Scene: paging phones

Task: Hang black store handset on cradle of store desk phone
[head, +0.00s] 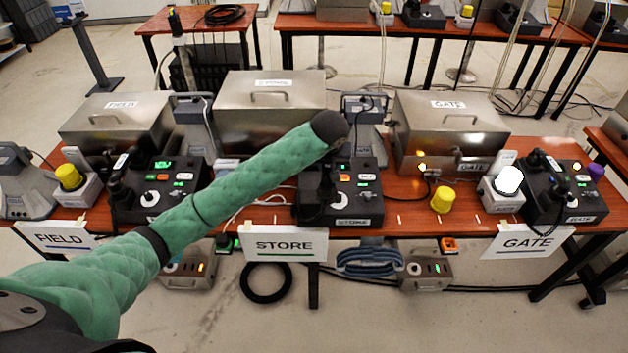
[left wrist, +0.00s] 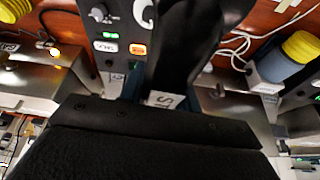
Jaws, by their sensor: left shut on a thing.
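The store desk phone (head: 366,200) is a black console with lit buttons, behind the white STORE sign at the table's front edge. Its button panel (left wrist: 112,42) shows at upper left in the left wrist view. My left arm, in a green sleeve, reaches over to it. My left gripper (left wrist: 157,88) is shut on the black store handset (left wrist: 192,45), which runs up the wrist view beside the panel and bears a white tag. In the head view the handset (head: 326,185) is a dark shape at the console's left. The cradle is hidden, so I cannot tell whether they touch. My right gripper is not in view.
The field desk phone (head: 150,190) stands to the left and the gate desk phone (head: 565,190) to the right. Large metal cases (head: 270,100) stand behind. A yellow knob (head: 443,200) stands right of the store phone. Loose cables lie on the table.

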